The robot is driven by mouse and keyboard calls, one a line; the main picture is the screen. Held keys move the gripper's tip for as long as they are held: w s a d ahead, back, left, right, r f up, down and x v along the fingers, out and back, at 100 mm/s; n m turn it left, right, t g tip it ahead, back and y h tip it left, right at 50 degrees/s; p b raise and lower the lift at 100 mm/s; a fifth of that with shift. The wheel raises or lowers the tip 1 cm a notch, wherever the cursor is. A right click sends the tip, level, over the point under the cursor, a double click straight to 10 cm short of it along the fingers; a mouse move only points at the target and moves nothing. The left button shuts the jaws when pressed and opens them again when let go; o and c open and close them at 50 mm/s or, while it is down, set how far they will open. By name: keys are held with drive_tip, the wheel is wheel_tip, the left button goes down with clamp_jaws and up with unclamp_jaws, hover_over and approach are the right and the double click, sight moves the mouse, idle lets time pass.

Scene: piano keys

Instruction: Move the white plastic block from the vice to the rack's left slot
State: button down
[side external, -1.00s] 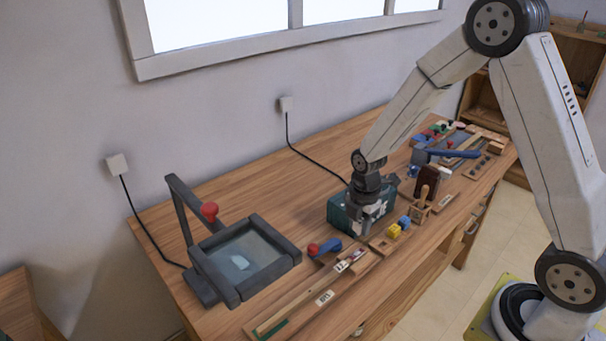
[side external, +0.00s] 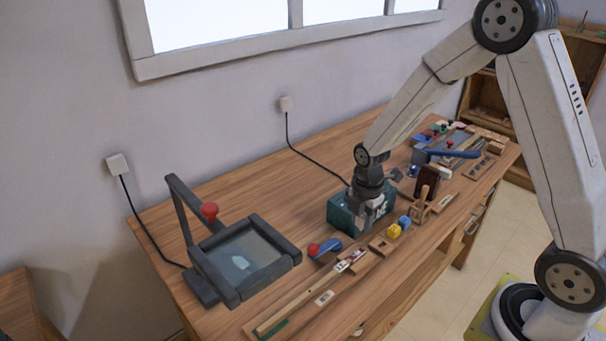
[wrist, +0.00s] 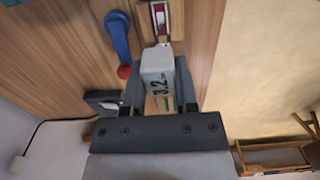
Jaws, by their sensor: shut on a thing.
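In the wrist view the white plastic block (wrist: 158,77), marked "3.2", sits between the fingers of my gripper (wrist: 160,68), which is shut on it. In the side external view my gripper (side external: 372,218) points down at a dark teal body (side external: 342,216) on the bench; a small pale part of the block shows by the fingers. The gripper hides much of the teal body, and I cannot tell for sure if this is the vice or if the block is clear of it. I cannot make out the rack's left slot with certainty.
A blue lever with a red knob (side external: 325,247) lies in front. Nearby are wooden holders (side external: 350,262), yellow and blue cubes (side external: 394,231) and a brown upright piece (side external: 427,182). A dark-framed light box (side external: 245,262) stands at the left. Bare bench lies behind.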

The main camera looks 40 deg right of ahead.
hover_over(380, 248)
wheel_tip(380, 248, down, 5)
drive_tip(key=shift+s, duration=0.15)
drive_tip(key=shift+f, duration=0.15)
drive_tip(key=shift+f, duration=2.3)
drive_tip(key=shift+f, duration=1.05)
idle(1.7)
drive_tip(key=shift+c, duration=1.9)
unclamp_jaws()
drive_tip(key=shift+o, duration=0.4)
